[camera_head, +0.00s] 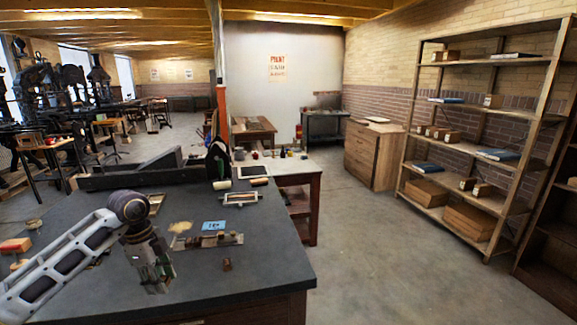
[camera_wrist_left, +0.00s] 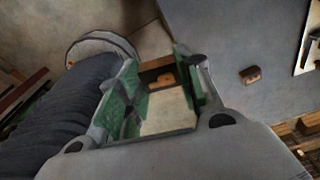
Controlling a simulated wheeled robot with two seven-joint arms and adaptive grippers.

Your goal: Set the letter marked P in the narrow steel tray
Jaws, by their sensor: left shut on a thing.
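My left gripper (camera_head: 155,284) is low over the front part of the dark table in the head view, fingers pointing down. In the left wrist view its green-padded fingers (camera_wrist_left: 163,88) are shut on a small brown wooden block (camera_wrist_left: 160,76) with a lighter patch; I cannot read a letter on it. A narrow metal tray (camera_head: 208,240) lies on the table right of the gripper, with small pieces on it. A small brown block (camera_head: 227,264) stands in front of the tray, apart from it; it also shows in the left wrist view (camera_wrist_left: 250,75). My right gripper is not in view.
The dark table (camera_head: 272,270) has bare room at its right front. A blue lettered card (camera_head: 213,225) lies behind the tray, and a framed plate (camera_head: 228,199) farther back. A long black press bed (camera_head: 140,175) crosses the table's back. Shelves (camera_head: 480,140) stand far right.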

